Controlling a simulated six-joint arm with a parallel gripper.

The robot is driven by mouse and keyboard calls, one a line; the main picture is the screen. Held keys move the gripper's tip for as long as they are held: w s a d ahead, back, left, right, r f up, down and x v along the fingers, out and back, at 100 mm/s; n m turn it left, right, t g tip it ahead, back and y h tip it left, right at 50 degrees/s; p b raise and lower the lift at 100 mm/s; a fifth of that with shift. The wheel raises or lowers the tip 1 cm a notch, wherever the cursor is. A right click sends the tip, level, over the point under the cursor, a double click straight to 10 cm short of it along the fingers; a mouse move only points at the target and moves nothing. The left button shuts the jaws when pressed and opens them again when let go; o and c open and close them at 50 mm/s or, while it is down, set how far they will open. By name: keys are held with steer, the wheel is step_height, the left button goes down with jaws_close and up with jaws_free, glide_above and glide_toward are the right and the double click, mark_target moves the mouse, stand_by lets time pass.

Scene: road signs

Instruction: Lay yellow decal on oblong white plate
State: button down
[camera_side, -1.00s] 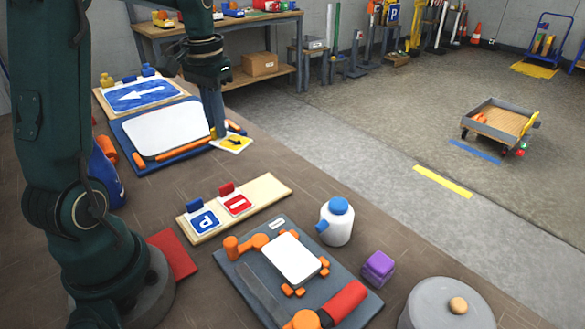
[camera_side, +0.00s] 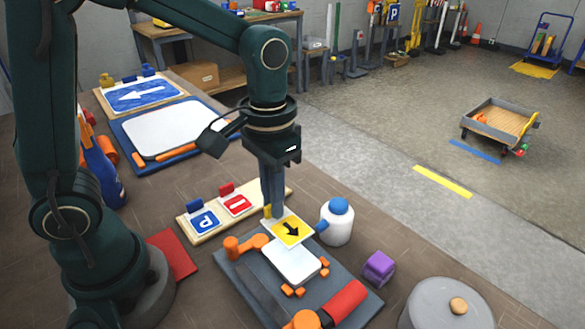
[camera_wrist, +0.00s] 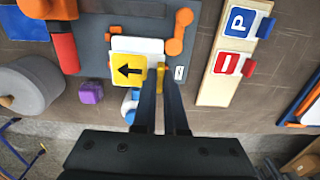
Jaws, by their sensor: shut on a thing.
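The yellow decal (camera_side: 291,231) with a black arrow on a pale backing is held by my gripper (camera_side: 268,214). My gripper is shut on the yellow tab at the decal's edge. In the side view the decal hangs tilted above the far end of the oblong white plate (camera_side: 293,265). In the wrist view the decal (camera_wrist: 129,70) covers part of the white plate (camera_wrist: 137,45), beside my gripper's fingers (camera_wrist: 166,72). The white plate lies on a dark grey board among orange clamps. I cannot tell the exact gap between decal and plate.
A white bottle with a blue cap (camera_side: 338,222) stands close right of the decal. A wooden strip (camera_side: 237,208) holds blue and red decals. An orange clamp (camera_side: 236,246), a red-handled roller (camera_side: 343,303) and a purple block (camera_side: 379,266) are near the plate.

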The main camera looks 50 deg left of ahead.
mark_target(275, 241)
steer(key=shift+f, duration=2.7)
steer(key=shift+f, duration=0.25)
steer(key=shift+c, duration=1.3)
jaws_free()
steer(key=shift+r, duration=0.15)
steer(key=shift+r, duration=3.4)
